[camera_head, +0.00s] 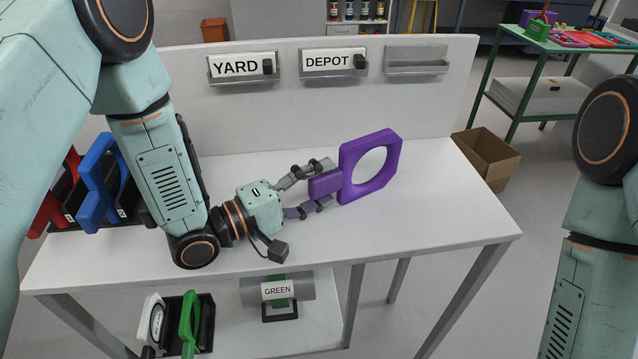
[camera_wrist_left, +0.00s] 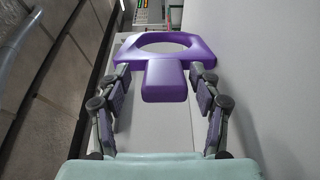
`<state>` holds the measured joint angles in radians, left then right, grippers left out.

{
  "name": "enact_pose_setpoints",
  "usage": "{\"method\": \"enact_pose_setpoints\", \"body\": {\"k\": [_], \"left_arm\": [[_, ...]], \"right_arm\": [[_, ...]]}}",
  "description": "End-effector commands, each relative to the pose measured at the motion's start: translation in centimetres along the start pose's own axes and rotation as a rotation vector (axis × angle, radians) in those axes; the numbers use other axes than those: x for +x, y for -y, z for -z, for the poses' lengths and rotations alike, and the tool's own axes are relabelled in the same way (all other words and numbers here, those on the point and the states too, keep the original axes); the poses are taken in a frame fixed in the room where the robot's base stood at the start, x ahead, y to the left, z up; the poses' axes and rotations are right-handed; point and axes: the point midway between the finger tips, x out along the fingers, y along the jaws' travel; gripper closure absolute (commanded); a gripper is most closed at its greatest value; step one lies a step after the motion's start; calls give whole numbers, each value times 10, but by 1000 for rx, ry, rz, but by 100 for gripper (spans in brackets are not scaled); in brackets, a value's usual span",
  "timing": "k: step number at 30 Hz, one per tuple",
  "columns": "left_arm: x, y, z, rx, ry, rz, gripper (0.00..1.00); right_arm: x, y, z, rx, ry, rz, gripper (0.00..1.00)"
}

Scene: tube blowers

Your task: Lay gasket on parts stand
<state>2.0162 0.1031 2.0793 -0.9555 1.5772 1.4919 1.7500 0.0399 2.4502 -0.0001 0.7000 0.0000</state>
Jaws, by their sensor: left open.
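A purple gasket (camera_head: 371,166), a ring with a wide block handle, is above the white table's right half. It also shows in the left wrist view (camera_wrist_left: 165,80), ring facing away. My left gripper (camera_head: 318,184) is open, its fingers on either side of the gasket's handle. In the left wrist view (camera_wrist_left: 160,95) there are gaps between the fingers and the handle. Whether the gasket rests on the tabletop is hard to tell. A green metal stand (camera_head: 554,45) at the back right holds several coloured parts. My right gripper is out of view.
Red and blue parts (camera_head: 98,185) stand in a dark rack at the table's left. A back panel carries YARD (camera_head: 236,67) and DEPOT (camera_head: 327,62) labels. A cardboard box (camera_head: 488,158) is on the floor right of the table. The table's right end is clear.

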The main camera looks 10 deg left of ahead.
Motion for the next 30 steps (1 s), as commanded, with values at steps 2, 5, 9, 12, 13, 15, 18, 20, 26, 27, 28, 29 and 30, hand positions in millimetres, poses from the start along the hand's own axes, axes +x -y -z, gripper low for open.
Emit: {"method": "enact_pose_setpoints", "body": {"k": [2, 5, 9, 12, 13, 15, 18, 20, 26, 27, 28, 29, 30], "left_arm": [[0, 0, 0, 0, 0, 0, 37], [0, 0, 0, 0, 0, 0, 37], [-5, 0, 1, -2, -1, 1, 37], [-14, 0, 1, -4, -4, 2, 37], [-18, 0, 2, -5, -5, 1, 37], [-27, -1, 2, -4, -6, 0, 37], [-39, 0, 2, -5, -6, 1, 37], [-46, -1, 2, -4, -6, 0, 37], [-69, -1, 1, -5, -6, 0, 37], [-73, -1, 2, -5, -6, 0, 37], [-76, -1, 2, -4, -5, -1, 37], [-80, -1, 2, -4, -7, -1, 37], [-84, -1, 2, -4, -5, 0, 37]], "right_arm": [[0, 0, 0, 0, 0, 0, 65], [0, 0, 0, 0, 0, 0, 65], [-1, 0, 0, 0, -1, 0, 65], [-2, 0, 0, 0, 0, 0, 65], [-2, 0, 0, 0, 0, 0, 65], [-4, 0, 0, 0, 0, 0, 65], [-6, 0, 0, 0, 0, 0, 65], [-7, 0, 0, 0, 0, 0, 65], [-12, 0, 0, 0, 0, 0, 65], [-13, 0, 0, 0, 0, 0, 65], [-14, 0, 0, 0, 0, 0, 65], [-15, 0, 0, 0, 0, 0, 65], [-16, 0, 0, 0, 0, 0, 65]]}}
